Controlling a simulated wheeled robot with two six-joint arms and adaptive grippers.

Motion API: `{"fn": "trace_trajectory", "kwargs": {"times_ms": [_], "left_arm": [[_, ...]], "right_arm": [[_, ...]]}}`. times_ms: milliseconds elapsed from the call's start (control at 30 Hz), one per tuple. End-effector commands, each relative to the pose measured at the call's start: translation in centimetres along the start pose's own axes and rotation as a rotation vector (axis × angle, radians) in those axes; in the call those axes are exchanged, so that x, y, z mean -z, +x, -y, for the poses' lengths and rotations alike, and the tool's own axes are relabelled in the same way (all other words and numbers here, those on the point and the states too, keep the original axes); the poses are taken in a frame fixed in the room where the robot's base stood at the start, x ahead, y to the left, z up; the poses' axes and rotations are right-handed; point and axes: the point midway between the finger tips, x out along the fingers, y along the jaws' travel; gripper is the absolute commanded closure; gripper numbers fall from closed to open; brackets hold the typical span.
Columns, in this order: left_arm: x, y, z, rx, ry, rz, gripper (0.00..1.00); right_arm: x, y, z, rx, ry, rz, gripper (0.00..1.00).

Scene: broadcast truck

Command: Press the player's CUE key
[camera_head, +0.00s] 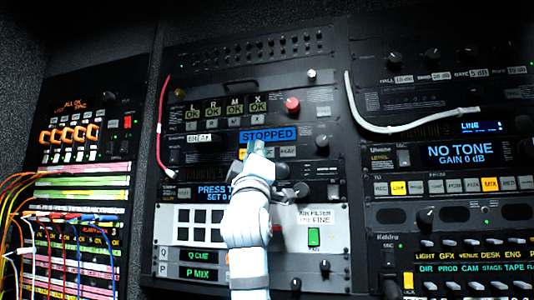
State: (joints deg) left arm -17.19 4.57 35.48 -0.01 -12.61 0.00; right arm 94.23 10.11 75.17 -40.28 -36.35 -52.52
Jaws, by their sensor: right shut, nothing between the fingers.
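The player is the rack unit with a blue display (268,135) reading "STOPPED", in the middle of the centre rack. A grey key (288,151) that seems to read "PLAY" shows just right of my gripper, in the row under the display. The CUE key cannot be made out; my gripper covers part of this key row. My right gripper (257,150) is shut and empty, its tips at the row just below the display. I cannot tell whether the tips touch a key. My left gripper is not in view.
A red knob (292,104) sits above the display. A white panel (303,244) with a green switch (313,236) lies below, partly behind my arm. A white cable (355,112) hangs at right and a red cable (160,125) at left. Patch cables (65,216) crowd the left rack.

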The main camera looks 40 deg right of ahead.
Motion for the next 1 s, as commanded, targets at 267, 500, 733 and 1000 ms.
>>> {"fn": "trace_trajectory", "kwargs": {"times_ms": [267, 500, 733, 1000], "left_arm": [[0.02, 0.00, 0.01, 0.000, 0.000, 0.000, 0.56], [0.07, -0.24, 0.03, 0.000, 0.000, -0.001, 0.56], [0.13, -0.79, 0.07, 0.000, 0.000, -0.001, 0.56], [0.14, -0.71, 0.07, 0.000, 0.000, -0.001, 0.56]], "right_arm": [[-0.01, 0.00, 0.00, 0.000, 0.000, 0.000, 1.00], [-0.10, 0.19, 0.04, 0.000, 0.000, 0.001, 1.00], [-0.42, 0.63, 0.32, 0.000, 0.000, 0.000, 1.00], [-0.44, 0.58, 0.37, 0.000, 0.000, 0.000, 1.00]]}}
